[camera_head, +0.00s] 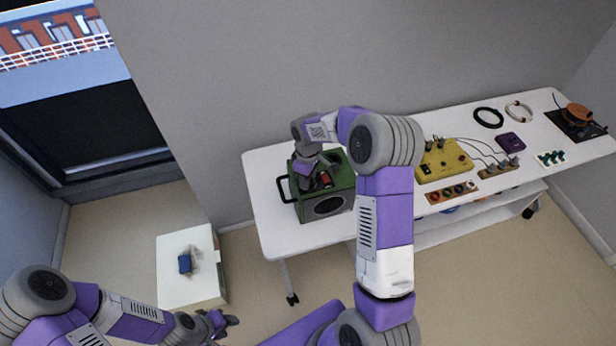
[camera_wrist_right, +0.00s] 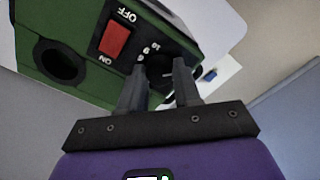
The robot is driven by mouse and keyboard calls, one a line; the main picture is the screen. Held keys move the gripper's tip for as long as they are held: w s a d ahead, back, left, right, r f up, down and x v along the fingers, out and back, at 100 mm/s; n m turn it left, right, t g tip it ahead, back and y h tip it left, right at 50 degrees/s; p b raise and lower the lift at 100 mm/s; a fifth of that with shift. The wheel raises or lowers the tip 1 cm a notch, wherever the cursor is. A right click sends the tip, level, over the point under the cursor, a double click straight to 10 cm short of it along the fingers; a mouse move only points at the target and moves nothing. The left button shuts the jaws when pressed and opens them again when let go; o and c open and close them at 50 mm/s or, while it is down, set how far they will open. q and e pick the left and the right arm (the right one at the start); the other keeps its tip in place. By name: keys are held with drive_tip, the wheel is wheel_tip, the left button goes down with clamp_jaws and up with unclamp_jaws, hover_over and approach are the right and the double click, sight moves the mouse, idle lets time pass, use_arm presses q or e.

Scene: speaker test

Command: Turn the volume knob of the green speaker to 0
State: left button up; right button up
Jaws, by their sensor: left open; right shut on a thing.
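The green speaker (camera_head: 342,181) stands on the white table, with a dark round cone on its front and a black handle at its left. In the right wrist view the speaker (camera_wrist_right: 90,18) shows a red ON/OFF switch (camera_wrist_right: 115,40) and, beside it, a black volume knob (camera_wrist_right: 158,66) with small white numbers. My right gripper (camera_wrist_right: 161,72) is shut on the knob, one finger on each side; the fingers hide part of the dial, and I cannot read the setting. My left gripper (camera_head: 228,323) is open and empty, low over the floor, away from the speaker.
A yellow box (camera_head: 442,160) with wires stands right of the speaker on the white table (camera_head: 265,222). A purple box (camera_head: 511,141), black cable coil (camera_head: 488,117) and other small items lie further right. A low white cabinet (camera_head: 185,285) holds a blue object (camera_head: 185,263).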

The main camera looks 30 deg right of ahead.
idle(0.4)
drive_tip(key=o, duration=1.1)
drive_tip(key=shift+c, duration=0.2)
drive_tip(key=shift+r, duration=0.15)
wheel_tip(320, 180, up, 7)
drive_tip(key=shift+r, duration=0.2)
drive_tip(key=shift+f, duration=0.1)
